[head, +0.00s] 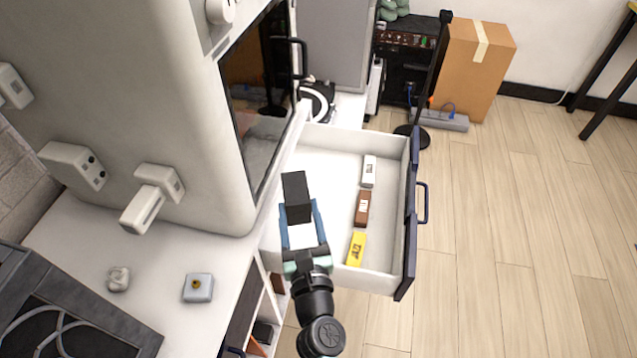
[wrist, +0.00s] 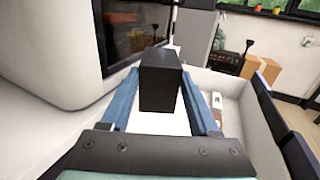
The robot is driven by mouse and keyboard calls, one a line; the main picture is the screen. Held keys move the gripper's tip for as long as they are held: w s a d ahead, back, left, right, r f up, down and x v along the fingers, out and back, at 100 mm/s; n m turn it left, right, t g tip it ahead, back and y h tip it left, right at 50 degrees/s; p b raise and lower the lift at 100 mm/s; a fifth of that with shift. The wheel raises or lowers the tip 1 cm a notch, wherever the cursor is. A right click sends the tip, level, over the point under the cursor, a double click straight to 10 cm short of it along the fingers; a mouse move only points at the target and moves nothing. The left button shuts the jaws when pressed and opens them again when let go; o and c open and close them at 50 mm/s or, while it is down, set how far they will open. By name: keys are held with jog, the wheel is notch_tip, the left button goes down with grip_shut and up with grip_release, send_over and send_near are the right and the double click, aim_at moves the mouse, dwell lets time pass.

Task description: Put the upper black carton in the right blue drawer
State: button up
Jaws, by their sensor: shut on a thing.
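My gripper (head: 300,215) is shut on the black carton (head: 296,190). The carton stands out beyond the blue fingers and also shows between them in the wrist view (wrist: 161,82). In the head view my gripper and the carton are over the left part of the open drawer (head: 335,140). The drawer has a white inside and a dark blue front (head: 411,200) with a handle. The carton appears to be held above the drawer floor. The drawer floor beneath my gripper is hidden.
In the drawer lie a white box (head: 369,171), a brown box (head: 362,208) and a yellow box (head: 356,249) along the front side. A large white machine (head: 150,90) stands close on the left. The drawer floor between the carton and the boxes is bare.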

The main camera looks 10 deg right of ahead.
jog(key=shift+w+f, duration=0.25)
jog(key=shift+w, duration=0.05)
notch_tip(320, 180, down, 9)
jog(key=b, duration=0.8)
jog(key=shift+s+f, duration=0.1)
jog(key=shift+f, duration=0.1)
jog(key=shift+f+b, duration=0.4)
jog(key=shift+b, duration=0.15)
jog(key=shift+f, duration=0.15)
